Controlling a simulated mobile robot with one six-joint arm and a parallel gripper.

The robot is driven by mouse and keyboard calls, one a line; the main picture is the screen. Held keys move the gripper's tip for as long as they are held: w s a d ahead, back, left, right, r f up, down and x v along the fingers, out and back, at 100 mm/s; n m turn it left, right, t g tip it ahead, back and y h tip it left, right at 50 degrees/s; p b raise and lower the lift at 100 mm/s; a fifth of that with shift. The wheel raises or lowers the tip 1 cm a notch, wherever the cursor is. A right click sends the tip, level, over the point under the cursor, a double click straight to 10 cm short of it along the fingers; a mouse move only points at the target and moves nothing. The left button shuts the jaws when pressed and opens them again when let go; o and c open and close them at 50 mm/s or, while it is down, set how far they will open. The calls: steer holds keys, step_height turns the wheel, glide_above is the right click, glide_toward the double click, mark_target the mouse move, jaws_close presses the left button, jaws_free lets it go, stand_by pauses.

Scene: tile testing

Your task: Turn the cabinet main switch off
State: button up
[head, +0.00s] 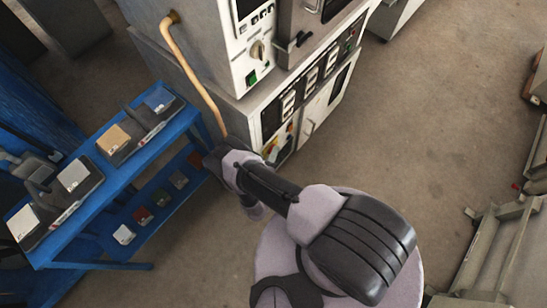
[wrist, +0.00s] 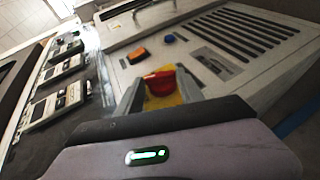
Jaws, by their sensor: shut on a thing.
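The main switch is a red rotary knob (wrist: 160,80) on a yellow plate (wrist: 170,98), set in a light grey cabinet panel (wrist: 215,65). In the wrist view my gripper (wrist: 160,88) has one finger on each side of the knob and is shut on it. The knob's lower part is partly hidden by my gripper body. In the head view my gripper (head: 218,153) is beside the lower front of the grey cabinet (head: 318,112), and I cannot make out the knob there.
An orange rocker (wrist: 138,56), a blue button (wrist: 169,38) and vent slots (wrist: 245,28) share the panel. Several controllers (wrist: 58,103) sit alongside. A blue rack (head: 130,173) with tile samples stands close to my gripper at left. A tan hose (head: 195,75) hangs nearby. Floor (head: 410,120) at right is clear.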

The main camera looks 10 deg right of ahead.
steer(key=shift+f+t+h+b, duration=0.25)
steer(key=shift+t+h+b, duration=0.05)
steer(key=shift+h+b, duration=0.1)
steer(key=shift+r, duration=0.1)
stand_by(0.3)
steer(key=o, duration=1.4)
steer(key=p+v, duration=0.1)
steer(key=v, duration=0.4)
steer(key=p+v, duration=0.1)
steer(key=v, duration=0.5)
steer(key=p+v, duration=0.1)
steer(key=v, duration=0.5)
steer(key=shift+s+a+f, duration=0.15)
steer(key=shift+s+f, duration=0.1)
